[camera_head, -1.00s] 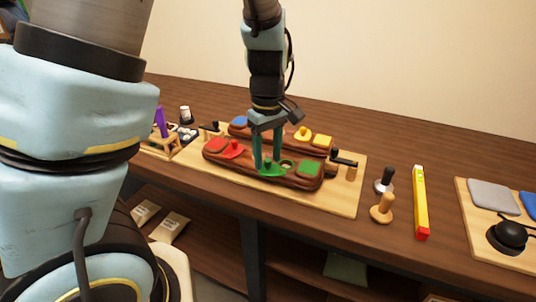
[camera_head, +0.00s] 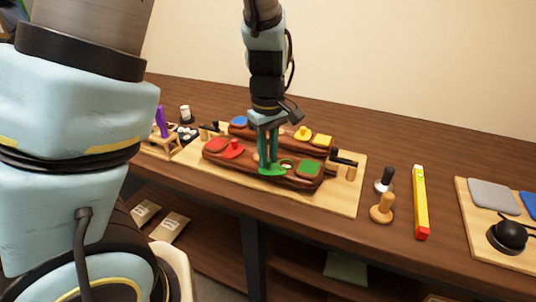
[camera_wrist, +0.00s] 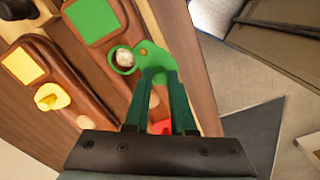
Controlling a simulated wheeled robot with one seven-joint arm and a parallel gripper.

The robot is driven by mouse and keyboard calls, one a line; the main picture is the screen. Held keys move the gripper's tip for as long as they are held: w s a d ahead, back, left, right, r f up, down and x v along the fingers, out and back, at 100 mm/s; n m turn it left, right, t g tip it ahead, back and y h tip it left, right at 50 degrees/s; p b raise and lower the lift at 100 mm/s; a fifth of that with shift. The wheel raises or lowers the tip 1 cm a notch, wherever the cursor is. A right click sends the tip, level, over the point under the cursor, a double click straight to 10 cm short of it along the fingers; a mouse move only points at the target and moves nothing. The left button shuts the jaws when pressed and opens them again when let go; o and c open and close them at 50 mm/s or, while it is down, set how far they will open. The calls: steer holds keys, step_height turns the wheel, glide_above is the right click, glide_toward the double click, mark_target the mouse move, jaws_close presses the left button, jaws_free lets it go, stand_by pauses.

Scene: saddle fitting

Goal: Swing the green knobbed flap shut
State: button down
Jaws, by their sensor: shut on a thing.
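The green flap (camera_head: 272,171) lies on the front edge of the near brown wooden block (camera_head: 310,183), beside a round green-rimmed opening (camera_head: 288,164). In the wrist view the flap (camera_wrist: 152,54) sits to the right of the rimmed opening (camera_wrist: 123,58), which shows something pale inside and is not covered. My gripper (camera_head: 268,163) points down over the flap, its teal fingers shut on the flap's knob. The knob is mostly hidden between the fingertips, which also show in the wrist view (camera_wrist: 158,78).
The near block also carries a green square (camera_head: 310,167) and a red knobbed piece (camera_head: 233,149). A second block behind has a yellow knobbed piece (camera_head: 303,132).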

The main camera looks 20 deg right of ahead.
stand_by(0.3)
steer(key=m, duration=0.2)
steer(key=w+m, duration=0.1)
steer(key=d+m, duration=0.1)
steer(key=m, duration=0.1)
steer(key=shift+w+m, duration=0.15)
steer(key=shift+m, duration=0.15)
steer(key=m, duration=0.1)
steer(key=d+m, duration=0.1)
steer(key=m, duration=0.3)
steer(key=shift+w+d+b, duration=0.25)
steer(key=shift+b, duration=0.1)
steer(key=m, duration=0.2)
steer(key=d+m, duration=0.1)
steer(key=m, duration=0.2)
steer(key=shift+s+d+m+p, duration=0.1)
steer(key=shift+d+m+p, duration=0.2)
steer(key=shift+m, duration=0.1)
steer(key=shift+s+d+m+p, duration=0.2)
steer(key=shift+d+m+p, duration=0.05)
steer(key=shift+m, duration=0.9)
steer(key=shift+s+d+m+p, duration=0.15)
steer(key=shift+d+m+p, duration=0.1)
steer(key=shift+m, duration=0.9)
steer(key=c, duration=0.8)
jaws_free()
steer(key=shift+o, duration=0.2)
